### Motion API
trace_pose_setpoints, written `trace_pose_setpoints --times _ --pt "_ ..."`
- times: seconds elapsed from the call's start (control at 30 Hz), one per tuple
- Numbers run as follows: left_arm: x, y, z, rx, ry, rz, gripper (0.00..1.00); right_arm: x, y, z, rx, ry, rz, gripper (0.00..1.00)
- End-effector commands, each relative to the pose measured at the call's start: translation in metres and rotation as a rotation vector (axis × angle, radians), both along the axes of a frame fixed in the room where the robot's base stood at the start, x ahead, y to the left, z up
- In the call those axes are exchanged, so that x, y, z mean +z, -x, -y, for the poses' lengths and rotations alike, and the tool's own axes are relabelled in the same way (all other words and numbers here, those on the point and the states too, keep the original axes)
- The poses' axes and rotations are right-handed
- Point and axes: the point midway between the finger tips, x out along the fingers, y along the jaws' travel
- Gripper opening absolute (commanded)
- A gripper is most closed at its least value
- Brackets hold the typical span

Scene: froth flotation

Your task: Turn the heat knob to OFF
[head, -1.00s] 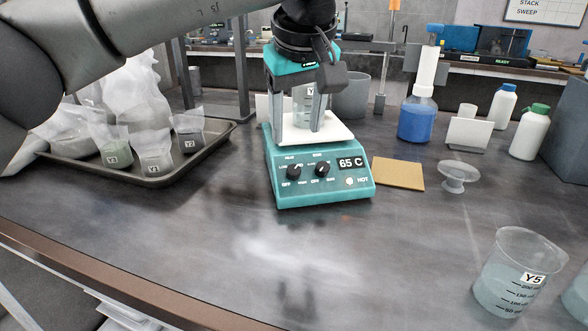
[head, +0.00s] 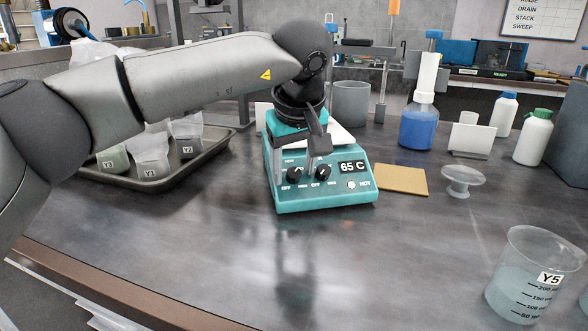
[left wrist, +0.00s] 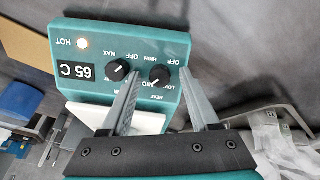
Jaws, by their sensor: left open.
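The teal hotplate (head: 325,196) stands on the bench, its display reading 65 C. The heat knob (head: 294,174) is the black left one on its front; in the left wrist view it (left wrist: 160,77) is the right one, among upside-down LOW, MID, HIGH and OFF labels. Its exact setting is too small to tell. My left gripper (head: 294,169) is open, pointing down, its fingers on either side of the heat knob; contact is unclear. In the left wrist view the fingertips (left wrist: 159,72) straddle it too. My right gripper is not in view.
The stir knob (head: 322,172) sits close beside the right finger. The white top plate (head: 341,136) is partly hidden behind my gripper. A tray (head: 152,184) with labelled cups stands left, a tan pad (head: 402,180) right, and beaker Y5 (head: 532,278) front right. The bench front is clear.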

Motion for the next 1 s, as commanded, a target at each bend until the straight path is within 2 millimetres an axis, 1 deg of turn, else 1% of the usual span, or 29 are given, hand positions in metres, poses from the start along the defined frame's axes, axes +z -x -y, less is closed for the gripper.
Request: trace_pose_setpoints --times 0.2,0.7,0.77,1.0 --pt "0.0 0.0 0.0001 0.0 0.0 0.0 0.62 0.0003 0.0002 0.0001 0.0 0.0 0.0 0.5" --pt "0.0004 0.0001 0.0001 0.0 0.0 0.0 0.06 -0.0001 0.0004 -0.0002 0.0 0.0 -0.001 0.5" --pt "0.0004 0.0001 0.0001 0.0 0.0 0.0 0.0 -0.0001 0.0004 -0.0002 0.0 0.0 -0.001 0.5" --pt "0.0005 0.0001 0.0001 0.0 0.001 0.0 0.0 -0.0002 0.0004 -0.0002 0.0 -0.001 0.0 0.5"
